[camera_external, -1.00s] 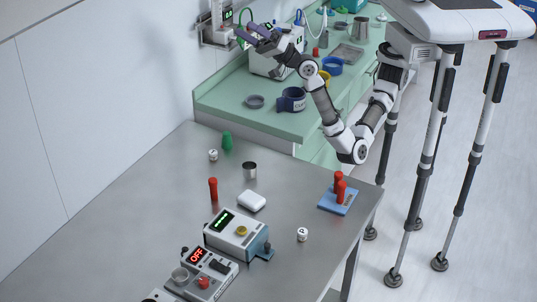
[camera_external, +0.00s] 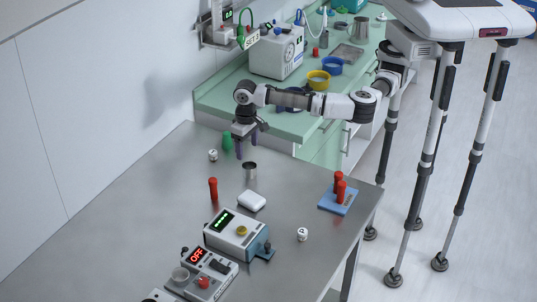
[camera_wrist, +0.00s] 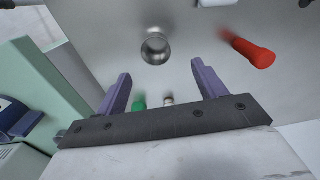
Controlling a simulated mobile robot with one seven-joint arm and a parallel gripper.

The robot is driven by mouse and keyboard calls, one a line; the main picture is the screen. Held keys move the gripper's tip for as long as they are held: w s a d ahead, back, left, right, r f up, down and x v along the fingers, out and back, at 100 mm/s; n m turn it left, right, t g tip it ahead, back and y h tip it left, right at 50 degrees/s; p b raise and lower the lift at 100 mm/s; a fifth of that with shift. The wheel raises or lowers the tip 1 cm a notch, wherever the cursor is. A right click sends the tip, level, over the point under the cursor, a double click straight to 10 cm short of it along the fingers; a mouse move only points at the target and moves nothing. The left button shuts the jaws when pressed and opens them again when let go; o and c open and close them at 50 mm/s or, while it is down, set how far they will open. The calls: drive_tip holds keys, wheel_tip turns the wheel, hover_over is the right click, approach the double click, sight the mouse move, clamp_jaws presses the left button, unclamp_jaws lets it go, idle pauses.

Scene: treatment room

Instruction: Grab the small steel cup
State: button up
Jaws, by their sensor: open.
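The small steel cup (camera_external: 250,171) stands upright on the grey metal table (camera_external: 130,215). In the wrist view the cup (camera_wrist: 155,49) shows its round open mouth, ahead of the fingertips and between their lines. My gripper (camera_external: 246,152) is open and empty, pointing down above the table, just behind the cup in the external view. Its two purple fingers also show wide apart in the wrist view (camera_wrist: 160,80). The gripper is apart from the cup.
A green object (camera_external: 227,142) and a small white jar (camera_external: 213,155) stand left of my gripper. A red cylinder (camera_external: 213,188), a white box (camera_external: 252,201) and a device with a green display (camera_external: 237,232) lie nearer the camera. A blue rack (camera_external: 337,201) with red pieces stands to the right.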

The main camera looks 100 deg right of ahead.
hover_over(249, 168)
drive_tip(key=w+a, duration=0.1)
drive_tip(key=a, duration=0.1)
wheel_tip(249, 168, down, 5)
drive_tip(key=shift+a+r+p, duration=0.1)
drive_tip(key=shift+p, duration=0.25)
drive_tip(key=f, duration=0.1)
drive_tip(key=f+p, duration=0.1)
drive_tip(key=f, duration=0.1)
drive_tip(key=f+p, duration=0.1)
drive_tip(key=shift+s+f, duration=0.15)
drive_tip(key=shift+s, duration=0.2)
drive_tip(key=shift+f, duration=0.6)
drive_tip(key=c, duration=1.1)
drive_tip(key=shift+o, duration=0.2)
drive_tip(key=shift+r, duration=0.1)
